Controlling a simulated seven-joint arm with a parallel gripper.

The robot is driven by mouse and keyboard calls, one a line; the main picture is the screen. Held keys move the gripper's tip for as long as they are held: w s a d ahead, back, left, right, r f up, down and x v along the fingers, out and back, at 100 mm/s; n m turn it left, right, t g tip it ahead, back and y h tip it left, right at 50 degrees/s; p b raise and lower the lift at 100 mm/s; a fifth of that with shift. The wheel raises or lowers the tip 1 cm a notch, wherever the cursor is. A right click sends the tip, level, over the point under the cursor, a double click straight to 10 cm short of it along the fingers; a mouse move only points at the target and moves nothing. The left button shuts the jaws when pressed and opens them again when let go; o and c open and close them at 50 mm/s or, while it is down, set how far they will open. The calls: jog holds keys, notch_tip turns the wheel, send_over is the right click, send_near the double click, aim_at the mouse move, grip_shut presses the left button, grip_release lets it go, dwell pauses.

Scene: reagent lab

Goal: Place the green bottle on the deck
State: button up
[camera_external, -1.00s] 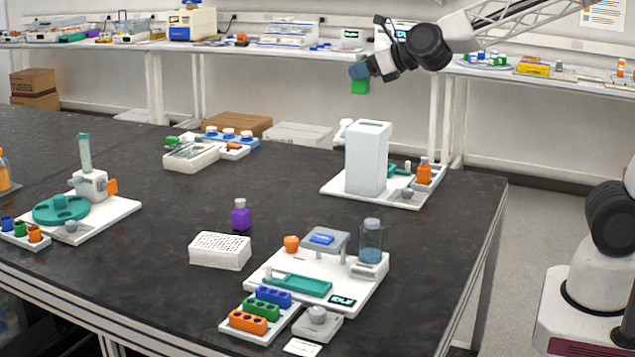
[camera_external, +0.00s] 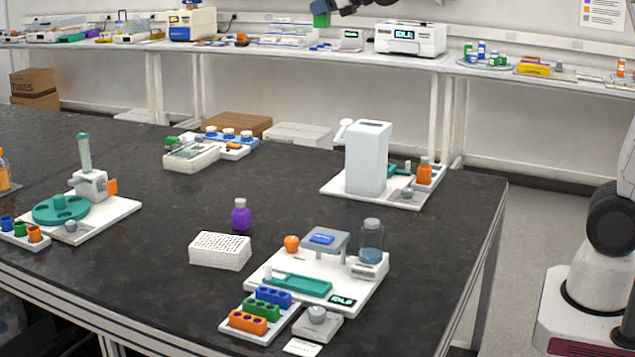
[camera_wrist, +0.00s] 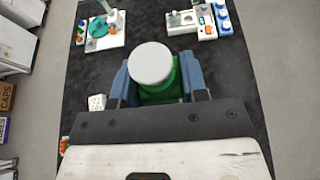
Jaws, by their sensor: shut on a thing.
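The green bottle (camera_external: 321,19) is at the top edge of the outside view, held high in the air above the table, with its upper part cut off. My gripper (camera_external: 324,8) is only partly in that view. In the wrist view, my gripper's blue fingers (camera_wrist: 157,85) are shut on the green bottle (camera_wrist: 160,96), one on each side, under its grey-white cap. Several white platforms on the dark table could be the deck: one with a tall white block (camera_external: 328,188), one with a teal tray (camera_external: 352,297), and one with a teal round rack (camera_external: 122,209).
A purple bottle (camera_external: 240,217) and a white perforated box (camera_external: 219,252) stand mid-table. An orange bottle (camera_external: 424,172) stands beside the tall block. Coloured tube racks (camera_external: 262,311) are at the front. Bare table (camera_external: 290,185) lies between the platforms. A back bench (camera_external: 270,47) holds instruments.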

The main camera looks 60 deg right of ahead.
jog(key=w+d+r, duration=0.2)
jog(key=d, duration=0.1)
jog(key=shift+w+d+r, duration=0.2)
jog(key=shift+w+r, duration=0.1)
jog(key=shift+w, duration=0.1)
jog(key=w+a+f, duration=0.5)
jog(key=a+f, duration=0.5)
jog(key=f, duration=0.3)
jog(key=s+a+f, duration=0.1)
jog(key=a+f, duration=1.2)
jog(key=f, duration=0.3)
jog(key=s+a+f, duration=0.2)
jog(key=a+f, duration=1.2)
jog(key=f, duration=0.3)
jog(key=shift+w, duration=0.1)
jog(key=shift+w+a+f, duration=0.2)
jog(key=shift+w+a, duration=0.6)
jog(key=shift+w, duration=1.6)
jog(key=shift+w+a+f, duration=0.25)
jog(key=shift+w+a, duration=0.55)
jog(key=shift+w, duration=1.6)
jog(key=shift+w+a+f, duration=0.2)
jog(key=shift+w+a, duration=0.6)
jog(key=shift+w, duration=1.6)
